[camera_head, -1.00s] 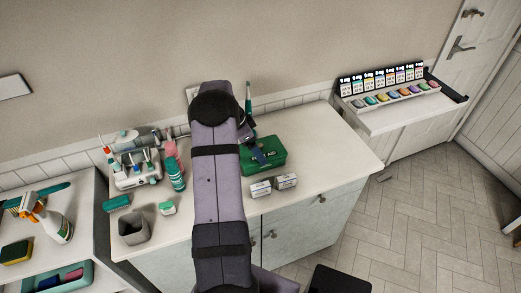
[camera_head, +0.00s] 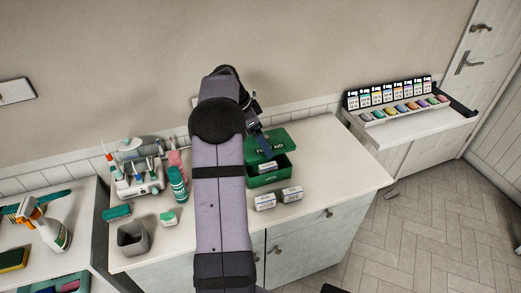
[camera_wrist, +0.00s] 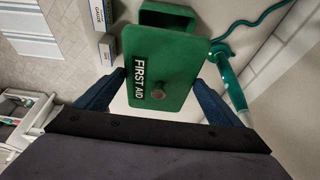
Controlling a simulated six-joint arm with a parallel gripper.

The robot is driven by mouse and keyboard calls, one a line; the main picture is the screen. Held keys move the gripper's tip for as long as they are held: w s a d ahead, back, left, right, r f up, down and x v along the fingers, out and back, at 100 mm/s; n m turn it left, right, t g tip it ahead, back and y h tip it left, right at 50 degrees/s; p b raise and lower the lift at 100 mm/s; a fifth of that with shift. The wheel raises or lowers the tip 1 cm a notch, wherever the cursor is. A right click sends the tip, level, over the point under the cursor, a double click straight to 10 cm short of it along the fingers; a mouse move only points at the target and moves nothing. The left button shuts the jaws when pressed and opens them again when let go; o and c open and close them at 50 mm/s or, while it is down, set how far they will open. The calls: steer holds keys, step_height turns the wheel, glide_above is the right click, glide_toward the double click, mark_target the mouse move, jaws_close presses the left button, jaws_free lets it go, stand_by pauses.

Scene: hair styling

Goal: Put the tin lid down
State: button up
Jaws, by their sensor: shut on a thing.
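The green tin lid (camera_head: 277,141), lettered FIRST AID, is held by my gripper (camera_head: 262,143) just above and behind the green tin (camera_head: 268,180). In the wrist view the lid (camera_wrist: 180,82) lies between the two blue fingers of my gripper (camera_wrist: 158,92), with a round knob on its face. The open tin (camera_wrist: 178,14) shows partly beyond the lid's far edge. In the head view a small white item (camera_head: 267,166) shows at the tin's opening. The lid hides part of the tin.
Two small white boxes (camera_head: 265,202) (camera_head: 292,194) stand in front of the tin. A teal bottle (camera_head: 177,184), grey cup (camera_head: 132,237) and teal brush (camera_head: 117,214) are at the left. The worktop right of the tin (camera_head: 345,165) is clear.

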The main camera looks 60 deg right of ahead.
mark_target(255, 143)
steer(key=shift+r, duration=0.45)
steer(key=shift+w+f+b, duration=0.15)
steer(key=shift+f+b, duration=0.05)
steer(key=shift+b, duration=0.15)
step_height(255, 143, up, 10)
steer(key=w+b, duration=0.2)
steer(key=b, duration=0.1)
steer(key=s+a+r+b, duration=0.2)
steer(key=s+a+r, duration=0.1)
steer(key=a, duration=0.5)
steer(key=s+a+f+n+t, duration=0.1)
steer(key=a+f+n+t, duration=0.1)
steer(key=a+f+n, duration=0.4)
steer(key=s+a+f+n+t+h+b, duration=0.1)
steer(key=s+a+f+n+t, duration=0.1)
steer(key=a+f+n, duration=0.5)
steer(key=a+f+t, duration=0.1)
steer(key=a+f, duration=0.4)
steer(key=f, duration=0.2)
steer(key=shift+f, duration=0.25)
steer(key=shift+n, duration=0.3)
